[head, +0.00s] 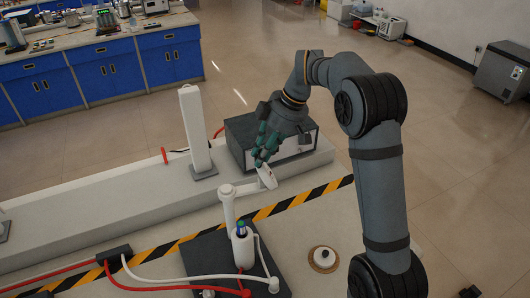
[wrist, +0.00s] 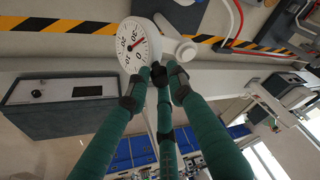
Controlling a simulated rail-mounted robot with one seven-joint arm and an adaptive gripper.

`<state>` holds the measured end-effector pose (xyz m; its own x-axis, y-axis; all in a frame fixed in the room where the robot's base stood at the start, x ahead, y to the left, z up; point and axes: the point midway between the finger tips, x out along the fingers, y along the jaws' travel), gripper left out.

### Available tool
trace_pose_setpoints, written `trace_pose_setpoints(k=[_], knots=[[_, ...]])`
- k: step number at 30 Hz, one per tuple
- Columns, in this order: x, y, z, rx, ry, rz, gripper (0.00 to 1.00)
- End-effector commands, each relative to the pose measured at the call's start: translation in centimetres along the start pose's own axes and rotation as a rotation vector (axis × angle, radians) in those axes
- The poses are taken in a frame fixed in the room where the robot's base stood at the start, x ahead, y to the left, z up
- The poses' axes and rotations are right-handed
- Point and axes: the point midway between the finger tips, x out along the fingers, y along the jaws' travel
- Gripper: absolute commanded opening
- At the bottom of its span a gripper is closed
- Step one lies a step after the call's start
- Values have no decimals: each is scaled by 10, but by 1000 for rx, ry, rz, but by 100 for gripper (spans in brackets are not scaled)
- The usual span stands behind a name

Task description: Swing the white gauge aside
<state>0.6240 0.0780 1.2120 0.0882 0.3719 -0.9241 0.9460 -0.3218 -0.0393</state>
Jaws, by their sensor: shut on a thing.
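The white gauge (head: 267,177) shows in the head view at the end of a short white arm (head: 246,187) on a white post (head: 228,208). In the wrist view, the round dial of the gauge (wrist: 137,43) faces me, with black numbers and a red needle. My gripper (head: 261,160) has green fingers and comes down from above onto the gauge. In the wrist view, the fingertips of my gripper (wrist: 162,74) close together at the dial's lower rim. The exact contact is partly hidden behind the fingertips.
A dark grey box (head: 237,133) stands just behind my gripper. A white upright post (head: 195,125) stands to the left. Red and white hoses (head: 180,281) run over a black plate (head: 207,255) in front.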

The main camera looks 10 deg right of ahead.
Motion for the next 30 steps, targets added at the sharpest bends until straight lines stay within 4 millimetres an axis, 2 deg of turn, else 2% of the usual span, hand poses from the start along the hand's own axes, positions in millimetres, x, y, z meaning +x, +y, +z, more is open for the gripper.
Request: trace_pose_setpoints(k=[1, 4, 5, 13, 23, 26, 30], knots=[[-3, 1, -8, -10, 13, 11, 0], [-4, 1, -8, -10, 13, 11, 0], [-4, 1, -8, -10, 13, 11, 22], [-2, 1, -5, -6, 9, 6, 38], [-3, 1, -3, -3, 5, 5, 39], [-11, 2, -3, -3, 6, 7, 39], [-36, 2, -3, -4, 8, 10, 39]])
